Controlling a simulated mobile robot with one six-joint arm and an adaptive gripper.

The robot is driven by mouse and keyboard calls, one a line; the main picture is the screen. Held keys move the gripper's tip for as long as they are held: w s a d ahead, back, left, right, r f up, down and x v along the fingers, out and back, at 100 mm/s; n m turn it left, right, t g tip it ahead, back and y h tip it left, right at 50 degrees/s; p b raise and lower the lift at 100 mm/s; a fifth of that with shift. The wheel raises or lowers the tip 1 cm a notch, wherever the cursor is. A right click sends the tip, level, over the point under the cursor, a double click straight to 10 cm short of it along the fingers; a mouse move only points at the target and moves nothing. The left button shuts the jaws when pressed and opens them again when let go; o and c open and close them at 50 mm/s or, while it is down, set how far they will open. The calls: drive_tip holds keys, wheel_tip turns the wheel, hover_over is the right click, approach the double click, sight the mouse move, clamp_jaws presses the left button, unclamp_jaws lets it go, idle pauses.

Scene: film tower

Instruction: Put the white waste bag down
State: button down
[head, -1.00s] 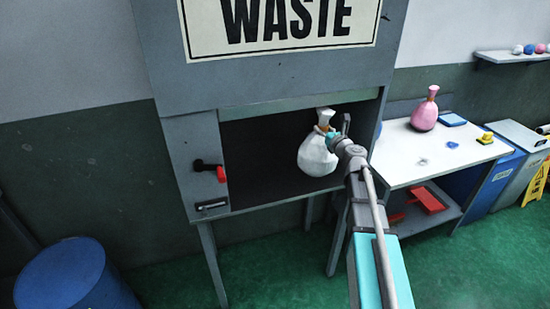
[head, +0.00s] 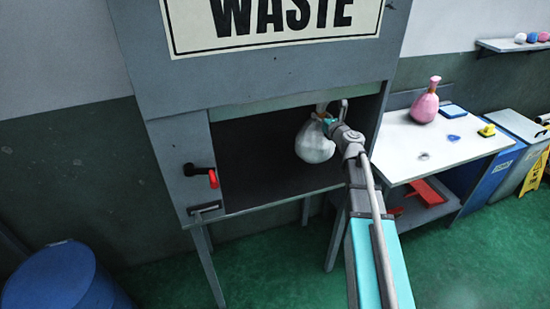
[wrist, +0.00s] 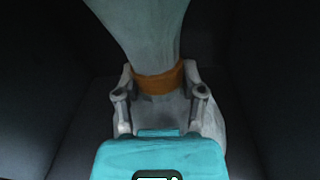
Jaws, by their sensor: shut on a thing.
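The white waste bag (head: 314,145) hangs inside the dark opening of the grey waste cabinet (head: 160,135), toward its right side. My gripper (head: 326,120) is shut on the bag's neck. In the wrist view the gripper's fingers (wrist: 158,98) close around the neck just below an orange band (wrist: 158,79), and the bag's gathered top (wrist: 140,30) spreads above it. The bag's lower part is mostly hidden behind the gripper there. I cannot tell whether the bag's underside touches the cabinet floor (head: 260,190).
A white table (head: 440,140) to the right bears a pink bag (head: 425,104) and small items. A blue barrel (head: 65,280) stands at lower left. The cabinet floor left of the bag is clear.

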drive_tip(key=shift+a, duration=0.3)
